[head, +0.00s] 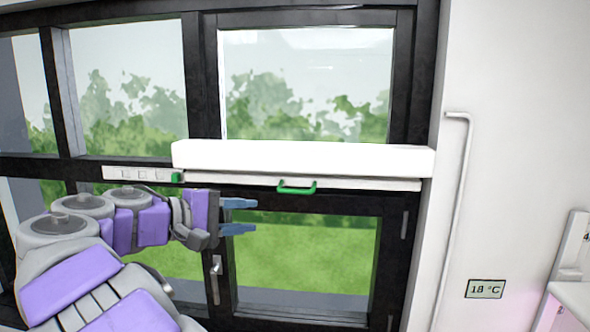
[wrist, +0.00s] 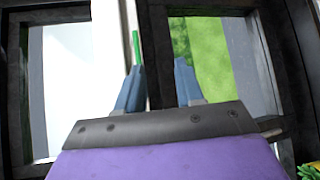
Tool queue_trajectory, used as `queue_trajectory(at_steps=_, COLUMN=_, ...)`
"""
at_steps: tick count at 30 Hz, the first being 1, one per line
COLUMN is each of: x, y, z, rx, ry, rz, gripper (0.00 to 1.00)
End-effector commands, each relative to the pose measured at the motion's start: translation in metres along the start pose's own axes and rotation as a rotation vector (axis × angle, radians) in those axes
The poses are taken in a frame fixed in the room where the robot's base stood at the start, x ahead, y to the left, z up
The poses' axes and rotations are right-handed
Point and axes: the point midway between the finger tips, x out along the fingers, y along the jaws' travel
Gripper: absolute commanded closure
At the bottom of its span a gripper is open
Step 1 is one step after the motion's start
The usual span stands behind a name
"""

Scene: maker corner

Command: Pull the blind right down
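The blind is rolled up in a white housing (head: 300,160) across the window, with its pale bottom bar (head: 365,184) just under the housing. A green handle (head: 297,190) hangs from the bar. My gripper (head: 248,216) is open and empty, to the left of the handle and slightly lower, with its blue fingers pointing right. In the wrist view my gripper (wrist: 159,70) has its fingers apart, and the green handle (wrist: 136,48) shows just beyond the left fingertip. No contact with the handle shows.
The dark window frame (head: 207,230) surrounds the panes, with a window lever (head: 216,278) below my gripper. A white switch strip (head: 130,173) with a green end sits left of the blind. A white pipe (head: 458,200) and a temperature display (head: 485,289) are on the right wall.

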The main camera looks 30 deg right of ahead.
Motion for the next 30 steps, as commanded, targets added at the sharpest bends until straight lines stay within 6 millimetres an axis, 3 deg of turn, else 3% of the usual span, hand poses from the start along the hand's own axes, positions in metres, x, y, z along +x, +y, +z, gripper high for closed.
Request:
queue_trajectory(at_steps=1, x=-0.011, y=0.017, z=-0.003, rx=0.013, ry=0.002, rz=0.025, gripper=0.63)
queue_trajectory(at_steps=4, x=-0.022, y=0.028, z=-0.007, rx=0.027, ry=0.000, rz=0.058, gripper=0.63)
queue_trajectory(at_steps=10, x=-0.016, y=0.033, z=-0.007, rx=0.035, ry=-0.002, rz=0.072, gripper=0.63)
queue_trajectory(at_steps=30, x=0.107, y=0.041, z=-0.009, rx=0.031, ry=-0.001, rz=0.070, gripper=0.63)
